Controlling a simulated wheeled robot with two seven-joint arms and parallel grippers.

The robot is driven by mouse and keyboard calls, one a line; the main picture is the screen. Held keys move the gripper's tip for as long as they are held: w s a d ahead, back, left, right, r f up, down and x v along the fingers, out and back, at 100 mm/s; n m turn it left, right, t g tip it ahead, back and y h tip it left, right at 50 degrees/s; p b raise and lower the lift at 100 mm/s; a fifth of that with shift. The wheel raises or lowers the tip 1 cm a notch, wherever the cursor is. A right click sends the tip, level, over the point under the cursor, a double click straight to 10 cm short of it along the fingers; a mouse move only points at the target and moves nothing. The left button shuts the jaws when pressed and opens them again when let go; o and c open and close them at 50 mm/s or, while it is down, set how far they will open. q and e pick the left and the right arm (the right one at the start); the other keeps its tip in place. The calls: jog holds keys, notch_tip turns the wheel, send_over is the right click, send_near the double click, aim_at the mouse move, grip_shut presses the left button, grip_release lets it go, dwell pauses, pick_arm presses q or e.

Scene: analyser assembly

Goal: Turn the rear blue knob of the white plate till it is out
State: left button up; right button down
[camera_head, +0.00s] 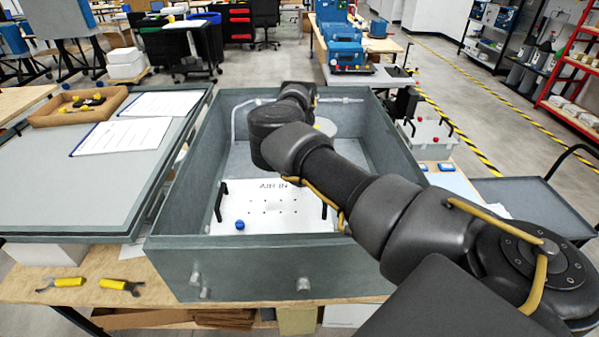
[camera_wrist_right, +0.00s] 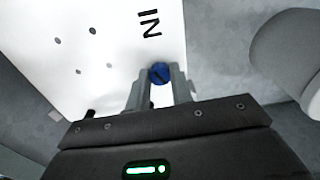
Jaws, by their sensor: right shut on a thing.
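The white plate (camera_head: 275,222), marked "AIR IN", lies inside the grey open case. It also shows in the right wrist view (camera_wrist_right: 105,30). One blue knob (camera_head: 239,225) is at its front left in the head view. Another blue knob (camera_wrist_right: 160,72) sits at the plate's edge near the printed lettering in the right wrist view; my right arm hides it in the head view. My right gripper (camera_wrist_right: 160,86) is shut on this knob, with a finger on either side. My left gripper is in neither view.
A rounded grey part (camera_wrist_right: 290,50) stands beside the gripper in the right wrist view. The case lid (camera_head: 60,205) with papers and a cardboard tray (camera_head: 45,118) lies left. Yellow-handled tools (camera_head: 68,282) lie on the bench.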

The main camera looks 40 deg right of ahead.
jog(key=n+p, duration=0.2)
jog(key=n, duration=0.1)
jog(key=n+p, duration=0.3)
jog(key=n, duration=0.1)
jog(key=shift+s+a, duration=0.1)
jog(key=shift+s, duration=0.1)
jog(key=n+p, duration=0.1)
jog(key=n, duration=0.2)
jog(key=shift+f, duration=0.1)
jog(key=shift+n+p, duration=0.4)
jog(key=shift+n, duration=0.6)
jog(key=n, duration=0.4)
jog(key=shift+f, duration=0.15)
jog(key=n, duration=1)
jog(key=shift+n, duration=2.1)
